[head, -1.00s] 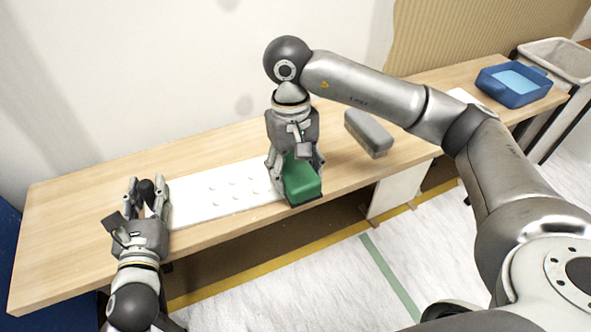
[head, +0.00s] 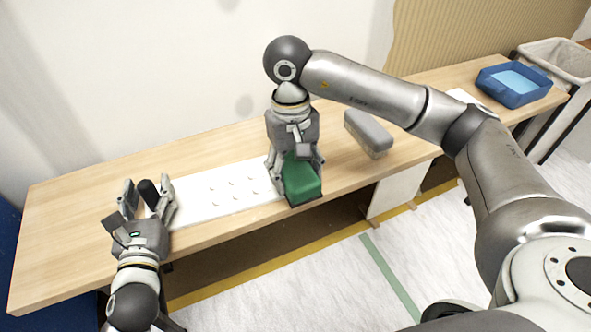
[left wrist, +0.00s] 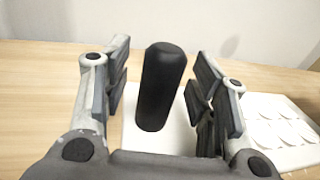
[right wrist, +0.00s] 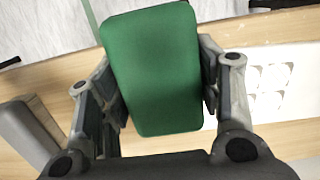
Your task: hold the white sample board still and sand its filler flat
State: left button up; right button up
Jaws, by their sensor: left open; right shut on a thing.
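The white sample board (head: 192,202) lies flat on the table with several small raised filler dots in rows. A black upright handle (left wrist: 162,85) stands at its left end. My left gripper (head: 147,182) is open, with a finger on each side of the handle and gaps showing in the left wrist view. My right gripper (head: 296,172) is shut on a green sanding block (head: 301,180). The block is at the right end of the board, right of the dots; its underside is hidden, so I cannot tell if it touches the board.
A grey block (head: 369,134) lies on the table right of my right gripper. A blue tray (head: 514,87) stands at the table's far right end, near a pale bin (head: 560,58). The wooden table (head: 70,225) is clear left of the board, and a wall runs behind it.

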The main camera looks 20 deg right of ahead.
pick_arm(q)
jog(key=shift+s, duration=0.15)
jog(key=shift+p+v, duration=0.3)
jog(key=shift+v, duration=0.5)
jog(key=shift+p+x, duration=0.4)
jog(key=shift+x, duration=0.55)
jog(key=shift+c, duration=0.4)
grip_shut()
jog(key=shift+f, duration=0.1)
